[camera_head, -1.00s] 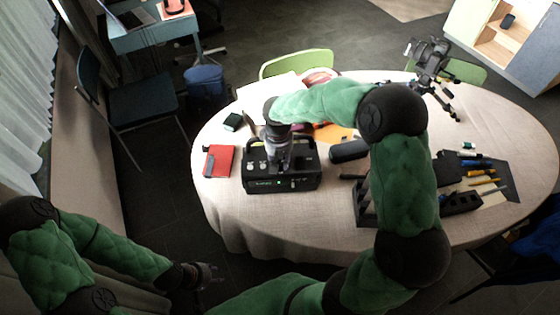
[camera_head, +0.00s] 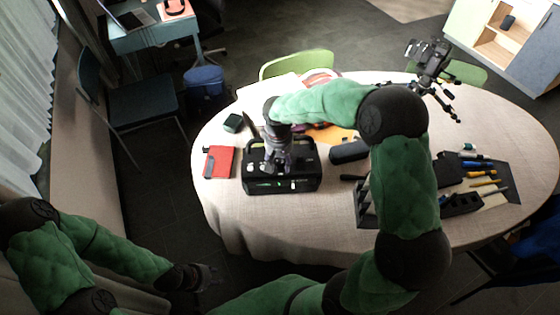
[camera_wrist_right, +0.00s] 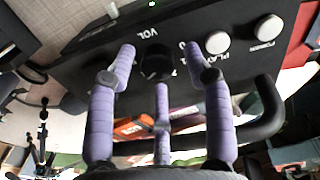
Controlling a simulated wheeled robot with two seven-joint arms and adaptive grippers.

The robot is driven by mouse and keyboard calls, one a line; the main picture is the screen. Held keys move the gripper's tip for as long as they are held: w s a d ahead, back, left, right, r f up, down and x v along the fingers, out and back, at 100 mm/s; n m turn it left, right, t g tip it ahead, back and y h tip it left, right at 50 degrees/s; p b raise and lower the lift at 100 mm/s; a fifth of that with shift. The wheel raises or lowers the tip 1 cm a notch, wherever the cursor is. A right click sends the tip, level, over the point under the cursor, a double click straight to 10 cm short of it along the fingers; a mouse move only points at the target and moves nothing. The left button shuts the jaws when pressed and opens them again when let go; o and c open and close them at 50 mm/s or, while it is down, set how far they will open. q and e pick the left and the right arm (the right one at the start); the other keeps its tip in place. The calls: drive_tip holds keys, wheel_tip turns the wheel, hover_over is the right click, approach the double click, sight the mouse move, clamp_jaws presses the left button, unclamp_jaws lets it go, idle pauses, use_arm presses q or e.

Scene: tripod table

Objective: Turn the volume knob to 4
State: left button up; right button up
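A black box device (camera_head: 300,184) with a lit green display stands on the round table. In the right wrist view its black volume knob (camera_wrist_right: 156,64), marked VOL with digits around it, is seen close up. My right gripper (camera_head: 275,168) is over the device's top. In the right wrist view its purple fingers (camera_wrist_right: 160,70) are spread on both sides of the knob, with a third finger below it, and gaps show between them and the knob. Which number the knob points to is not clear. My left gripper (camera_head: 208,276) hangs off the table at lower left, small and dark.
White buttons (camera_wrist_right: 217,42), one labelled PLAY, sit beside the knob. A black handle (camera_wrist_right: 262,112) runs along the device. A red notebook (camera_head: 219,161) lies left of it, a black case (camera_head: 348,151) right. A camera on a tripod (camera_head: 432,62) stands at the back right.

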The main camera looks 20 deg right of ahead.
sight(279, 164)
wheel_tip(279, 164, up, 12)
drive_tip(key=shift+a, duration=0.2)
idle(0.6)
idle(0.4)
